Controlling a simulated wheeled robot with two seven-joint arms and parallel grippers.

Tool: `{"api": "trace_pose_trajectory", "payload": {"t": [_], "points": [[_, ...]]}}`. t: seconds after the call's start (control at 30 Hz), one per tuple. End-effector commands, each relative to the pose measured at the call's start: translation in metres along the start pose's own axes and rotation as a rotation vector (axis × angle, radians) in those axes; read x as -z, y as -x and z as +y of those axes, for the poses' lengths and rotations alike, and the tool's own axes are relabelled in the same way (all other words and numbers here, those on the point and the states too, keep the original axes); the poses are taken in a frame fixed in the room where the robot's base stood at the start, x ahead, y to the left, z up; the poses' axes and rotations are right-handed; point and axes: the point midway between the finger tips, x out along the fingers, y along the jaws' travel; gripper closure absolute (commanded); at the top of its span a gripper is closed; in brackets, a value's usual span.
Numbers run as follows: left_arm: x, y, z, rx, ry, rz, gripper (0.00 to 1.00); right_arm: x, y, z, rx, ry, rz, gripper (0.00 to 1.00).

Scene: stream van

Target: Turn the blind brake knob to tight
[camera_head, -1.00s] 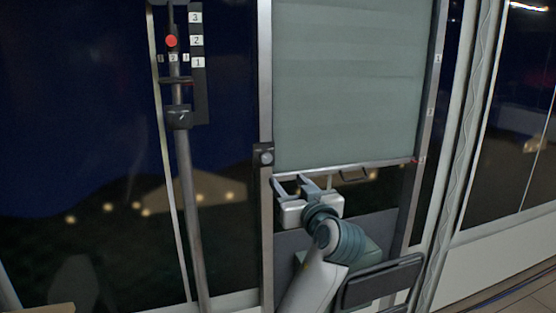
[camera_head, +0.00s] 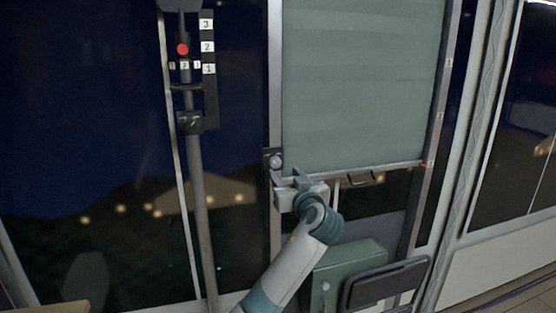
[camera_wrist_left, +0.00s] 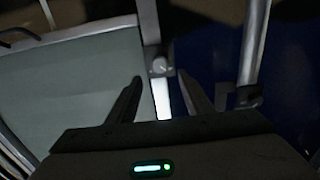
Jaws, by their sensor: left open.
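The blind brake knob (camera_head: 275,161) is a small round grey knob on a dark plate, on the frame post at the lower left corner of the grey-green blind (camera_head: 365,85). In the left wrist view the knob (camera_wrist_left: 160,66) lies ahead of and between the fingers. My left gripper (camera_head: 287,180) is open and empty, just below and slightly right of the knob in the head view. In the left wrist view its two dark fingers (camera_wrist_left: 163,95) stand apart, with no contact on the knob visible. My right gripper is not in view.
A grey pole (camera_head: 200,210) with a red button (camera_head: 182,49) and a numbered strip (camera_head: 208,68) stands left of the post. A green box (camera_head: 350,262) and a dark folded panel (camera_head: 385,284) are below the blind. A dark handle (camera_head: 361,180) hangs at the blind's bottom bar.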

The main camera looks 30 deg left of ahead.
Motion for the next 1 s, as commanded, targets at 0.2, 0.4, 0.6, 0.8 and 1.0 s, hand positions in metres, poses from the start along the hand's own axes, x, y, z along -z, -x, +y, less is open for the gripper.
{"api": "trace_pose_trajectory", "payload": {"t": [0.2, 0.4, 0.6, 0.8, 1.0], "points": [[0.004, -0.040, 0.000, 0.002, -0.004, 0.000, 0.54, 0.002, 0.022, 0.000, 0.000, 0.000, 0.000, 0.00], [0.002, -0.065, 0.000, 0.000, -0.003, 0.000, 0.54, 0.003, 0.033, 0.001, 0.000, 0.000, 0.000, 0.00], [0.001, -0.076, 0.000, -0.001, 0.000, 0.000, 0.54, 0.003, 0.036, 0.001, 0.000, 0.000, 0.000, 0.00], [0.000, -0.077, 0.000, -0.001, 0.001, 0.000, 0.54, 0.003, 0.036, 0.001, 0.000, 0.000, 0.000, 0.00], [0.000, -0.077, 0.000, -0.001, 0.001, 0.000, 0.75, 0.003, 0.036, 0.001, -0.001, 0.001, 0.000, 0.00]]}}
